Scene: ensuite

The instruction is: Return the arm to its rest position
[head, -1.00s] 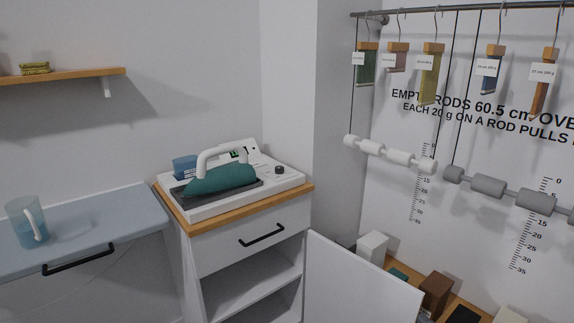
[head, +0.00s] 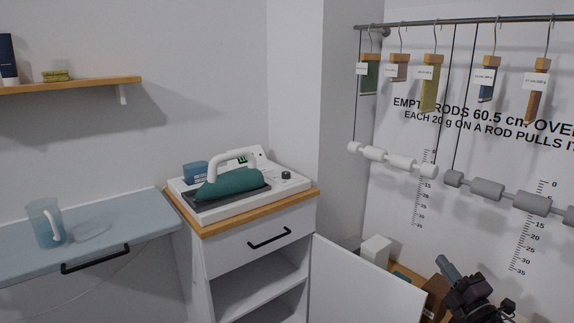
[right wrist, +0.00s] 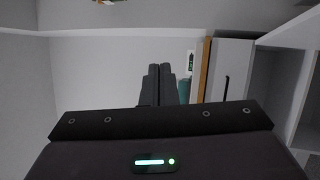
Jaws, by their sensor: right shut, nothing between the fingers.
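My right gripper (head: 446,268) shows at the lower right of the head view, dark and angled up to the left, in front of the items at the foot of the right wall. In the right wrist view its two fingers (right wrist: 158,84) lie together with nothing between them. It is clear of the cabinet and holds nothing. My left gripper is not in either view.
A wooden-topped cabinet (head: 255,250) has an open door (head: 362,285) near my right arm. A teal iron (head: 230,184) rests on a white base on top. A blue counter (head: 120,222) holds a pitcher (head: 45,222). Rods (head: 480,187) hang at right.

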